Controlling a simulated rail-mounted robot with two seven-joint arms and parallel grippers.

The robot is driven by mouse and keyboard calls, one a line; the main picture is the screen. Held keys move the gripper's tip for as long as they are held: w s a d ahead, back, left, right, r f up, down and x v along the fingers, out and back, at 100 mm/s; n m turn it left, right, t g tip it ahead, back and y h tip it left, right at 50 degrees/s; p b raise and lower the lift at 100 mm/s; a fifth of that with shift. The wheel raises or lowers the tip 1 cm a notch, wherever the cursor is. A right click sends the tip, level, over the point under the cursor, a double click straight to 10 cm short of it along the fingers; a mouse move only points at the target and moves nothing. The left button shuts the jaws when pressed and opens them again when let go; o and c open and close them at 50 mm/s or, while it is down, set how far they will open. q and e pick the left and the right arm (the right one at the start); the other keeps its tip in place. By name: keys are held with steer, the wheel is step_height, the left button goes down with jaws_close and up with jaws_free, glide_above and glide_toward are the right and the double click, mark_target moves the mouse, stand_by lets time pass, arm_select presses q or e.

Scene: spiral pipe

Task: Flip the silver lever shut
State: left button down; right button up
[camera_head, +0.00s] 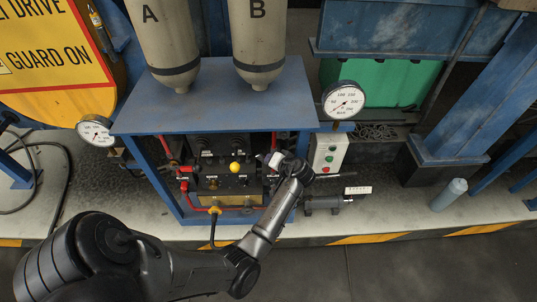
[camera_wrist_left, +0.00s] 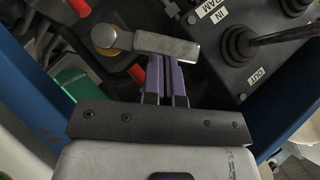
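The silver lever (camera_wrist_left: 168,46) shows in the left wrist view as a flat metal bar on a round pivot at its left end. It lies across the tips of my left gripper (camera_wrist_left: 167,68). The gripper's two purple fingers are close together with only a narrow gap. The lever hides the fingertips, and I cannot tell whether they touch it. In the head view my left gripper (camera_head: 275,161) is at the right part of the dark control panel (camera_head: 226,172), where a small pale piece shows at its tip. My right gripper is not in view.
A yellow knob (camera_head: 235,168) and red pipes sit left of the gripper. A box with coloured buttons (camera_head: 329,152) stands just to the right. A blue frame (camera_head: 213,103) with two tanks surrounds the panel. A black-handled lever (camera_wrist_left: 240,44) is right of the silver one.

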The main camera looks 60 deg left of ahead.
mark_target(261, 161)
arm_select(q)
steer(key=s+n+t+h+p, duration=0.1)
steer(key=p, duration=0.1)
steer(key=s+a+f+n+t+h+p, duration=0.1)
steer(key=s+t+p, duration=0.1)
steer(key=p, duration=0.1)
steer(key=shift+a+h, duration=0.2)
steer(key=shift+h, duration=0.1)
steer(key=shift+s+a+f+n+t+h+p, duration=0.2)
steer(key=shift+s+f+n+t+h+p, duration=0.15)
steer(key=shift+f+t+p, duration=0.3)
steer(key=shift+s+a+f+n+t+h+p, duration=0.25)
steer(key=shift+f+n+t+p, duration=0.2)
steer(key=shift+p, duration=0.4)
steer(key=shift+f, duration=0.15)
steer(key=p+v, duration=0.2)
steer(key=v, duration=0.5)
steer(key=shift+d+r, duration=0.2)
steer(key=shift+d, duration=0.05)
